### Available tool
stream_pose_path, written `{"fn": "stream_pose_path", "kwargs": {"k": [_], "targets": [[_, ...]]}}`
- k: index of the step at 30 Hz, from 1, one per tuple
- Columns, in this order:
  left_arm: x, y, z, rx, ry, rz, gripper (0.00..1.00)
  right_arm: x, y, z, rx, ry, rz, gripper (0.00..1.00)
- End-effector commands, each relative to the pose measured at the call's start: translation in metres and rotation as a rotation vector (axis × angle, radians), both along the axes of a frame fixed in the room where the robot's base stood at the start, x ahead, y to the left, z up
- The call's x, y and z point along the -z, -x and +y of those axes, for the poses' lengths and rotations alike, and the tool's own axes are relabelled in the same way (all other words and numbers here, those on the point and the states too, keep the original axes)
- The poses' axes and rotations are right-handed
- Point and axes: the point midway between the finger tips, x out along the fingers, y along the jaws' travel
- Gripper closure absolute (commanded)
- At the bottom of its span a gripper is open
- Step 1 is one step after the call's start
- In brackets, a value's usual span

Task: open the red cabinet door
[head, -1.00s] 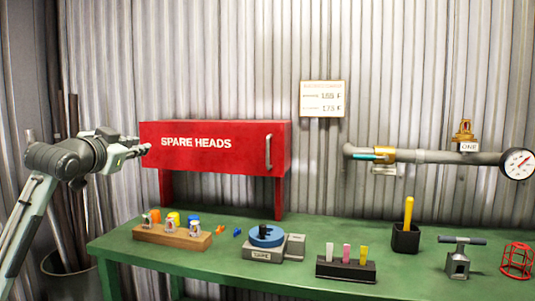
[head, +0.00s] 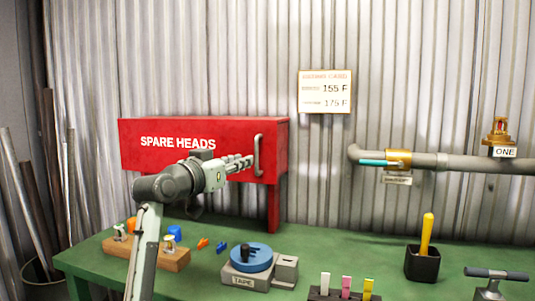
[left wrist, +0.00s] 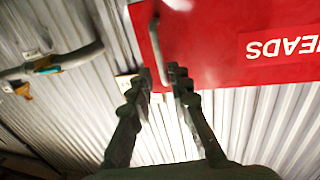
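The red cabinet (head: 200,135), lettered SPARE HEADS, stands on red legs at the back left of the green table. Its door is shut. A pale vertical handle (head: 258,155) is at the door's right end, and the handle also shows in the left wrist view (left wrist: 158,45). My left gripper (head: 246,161) is in front of the door with its fingertips at the handle. In the left wrist view the fingers (left wrist: 161,78) are apart, and the handle's lower end shows in the gap between the tips. I cannot tell whether they touch it. My right gripper is not in view.
The green table (head: 340,250) holds a wooden block (head: 175,258) with small coloured parts, a blue tape reel (head: 252,258), a marker rack (head: 345,293) and a black cup (head: 422,263). A grey pipe (head: 455,161) runs along the wall at right.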

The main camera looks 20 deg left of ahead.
Motion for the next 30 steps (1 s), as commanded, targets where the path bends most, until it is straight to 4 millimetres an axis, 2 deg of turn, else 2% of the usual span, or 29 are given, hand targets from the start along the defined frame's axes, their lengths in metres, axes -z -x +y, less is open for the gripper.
{"fn": "stream_pose_path", "kwargs": {"k": [6, 9, 18, 28, 30], "targets": [[-0.001, -0.016, -0.005, 0.002, 0.005, 0.001, 0.81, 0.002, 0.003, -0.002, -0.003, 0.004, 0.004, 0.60], [-0.001, -0.033, -0.009, 0.003, 0.004, 0.002, 0.81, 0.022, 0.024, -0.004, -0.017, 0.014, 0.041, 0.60], [0.000, -0.071, -0.018, 0.002, 0.003, 0.002, 0.81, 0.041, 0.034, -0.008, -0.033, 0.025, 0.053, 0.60], [0.001, -0.076, -0.019, 0.001, 0.001, 0.000, 0.81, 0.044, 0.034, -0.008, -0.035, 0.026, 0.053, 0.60], [0.001, -0.076, -0.019, 0.001, 0.001, 0.000, 0.88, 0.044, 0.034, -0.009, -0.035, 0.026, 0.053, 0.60]]}}
